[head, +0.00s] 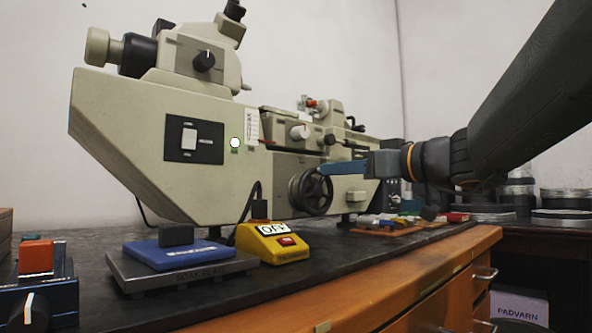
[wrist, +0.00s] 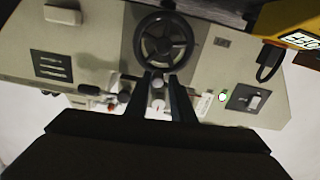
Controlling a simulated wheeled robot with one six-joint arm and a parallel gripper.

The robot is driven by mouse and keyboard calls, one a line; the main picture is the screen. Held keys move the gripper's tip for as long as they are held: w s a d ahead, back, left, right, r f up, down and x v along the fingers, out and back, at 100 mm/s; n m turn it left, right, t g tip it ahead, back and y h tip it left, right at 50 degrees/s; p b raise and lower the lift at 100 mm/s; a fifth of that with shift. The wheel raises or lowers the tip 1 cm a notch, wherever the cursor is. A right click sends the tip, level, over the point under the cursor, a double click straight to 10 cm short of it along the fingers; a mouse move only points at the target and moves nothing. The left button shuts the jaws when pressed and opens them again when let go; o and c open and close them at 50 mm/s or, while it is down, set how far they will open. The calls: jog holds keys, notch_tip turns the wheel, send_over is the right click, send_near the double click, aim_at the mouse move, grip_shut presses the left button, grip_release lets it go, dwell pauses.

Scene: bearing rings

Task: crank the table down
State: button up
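The machine (head: 150,140) is a large beige bench instrument with a dark handwheel (head: 312,191) low on its front. In the wrist view the handwheel (wrist: 165,41) is upside down near the top centre, with spokes and a round hub. My gripper (head: 323,169) has blue fingers that reach in from the right to the upper rim of the wheel. In the wrist view my gripper (wrist: 162,77) shows two dark fingers with a gap between them, close to the rim. I cannot tell whether they touch it. No crank handle shows clearly.
A yellow switch box (head: 272,243), a blue block on a grey plate (head: 175,270) and a blue box with a red top (head: 40,280) stand along the bench front. Small parts lie on an orange tray (head: 405,229) below my arm. Metal rings (head: 562,198) are stacked at the right.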

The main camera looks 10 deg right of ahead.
jog(key=p+v, duration=0.6)
jog(key=v, duration=0.1)
jog(key=shift+s+d+p, duration=0.2)
jog(key=shift+s+p, duration=0.05)
jog(key=shift+p, duration=0.05)
jog(key=shift+a, duration=0.1)
dwell(0.3)
